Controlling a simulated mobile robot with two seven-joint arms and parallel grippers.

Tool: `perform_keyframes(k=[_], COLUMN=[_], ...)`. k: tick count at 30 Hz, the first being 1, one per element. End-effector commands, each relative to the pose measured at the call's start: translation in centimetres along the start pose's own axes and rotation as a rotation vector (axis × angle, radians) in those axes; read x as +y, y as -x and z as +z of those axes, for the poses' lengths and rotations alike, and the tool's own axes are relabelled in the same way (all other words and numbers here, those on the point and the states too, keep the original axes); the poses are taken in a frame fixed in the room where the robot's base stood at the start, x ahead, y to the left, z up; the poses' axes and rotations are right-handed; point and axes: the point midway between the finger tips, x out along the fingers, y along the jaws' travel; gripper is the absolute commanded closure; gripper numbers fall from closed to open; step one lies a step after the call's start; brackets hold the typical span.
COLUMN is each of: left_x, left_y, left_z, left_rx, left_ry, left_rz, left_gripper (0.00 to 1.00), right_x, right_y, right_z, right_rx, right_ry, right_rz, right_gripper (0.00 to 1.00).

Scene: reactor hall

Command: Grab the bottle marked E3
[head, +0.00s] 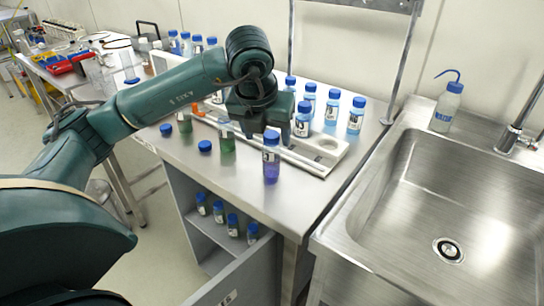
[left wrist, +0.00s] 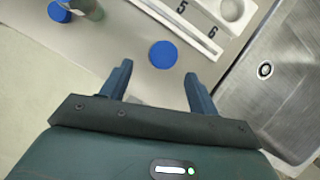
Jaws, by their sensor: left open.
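A bottle with purple liquid and a blue cap (head: 271,169) stands upright at the bench's front edge; its label is too small to read. In the left wrist view its round blue cap (left wrist: 163,54) shows from above, just beyond and between my fingertips. My left gripper (head: 262,128) is open and empty, pointing down close by the bottle; I cannot tell whether it touches. It also shows in the left wrist view (left wrist: 158,73). Several blue-capped bottles of light blue liquid (head: 331,108) stand behind. I cannot make out E3 on any label. My right gripper is not in view.
A white numbered rack (head: 322,160) lies behind the bottle. A green bottle (head: 227,145) and a loose blue cap (head: 205,146) are to its left. A sink (head: 450,200) is at right. Several bottles stand in the cabinet below (head: 233,226).

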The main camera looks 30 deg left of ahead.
Motion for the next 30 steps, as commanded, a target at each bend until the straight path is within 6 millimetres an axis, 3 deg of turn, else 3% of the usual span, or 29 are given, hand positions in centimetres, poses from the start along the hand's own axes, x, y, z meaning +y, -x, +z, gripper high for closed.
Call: perform_keyframes(k=[3, 10, 19, 27, 30], left_x=[0.0, 0.0, 0.0, -0.1, -0.1], left_y=[-1.9, -3.5, -7.6, -8.1, -8.1], left_z=[-0.1, -0.1, -0.3, -0.3, -0.3], left_rx=[0.004, 0.004, 0.004, 0.001, 0.001], left_ry=[0.0, -0.003, -0.002, -0.003, -0.003], left_rz=[0.0, -0.001, -0.002, -0.004, -0.004], left_gripper=[0.39, 0.39, 0.39, 0.39, 0.46], right_x=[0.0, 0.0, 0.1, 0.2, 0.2], right_y=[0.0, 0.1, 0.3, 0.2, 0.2], right_z=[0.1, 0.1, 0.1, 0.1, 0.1], right_rx=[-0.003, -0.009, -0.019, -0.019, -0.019], right_ry=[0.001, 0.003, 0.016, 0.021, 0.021], right_rz=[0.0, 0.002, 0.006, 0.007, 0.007], right_gripper=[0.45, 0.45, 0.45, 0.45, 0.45])
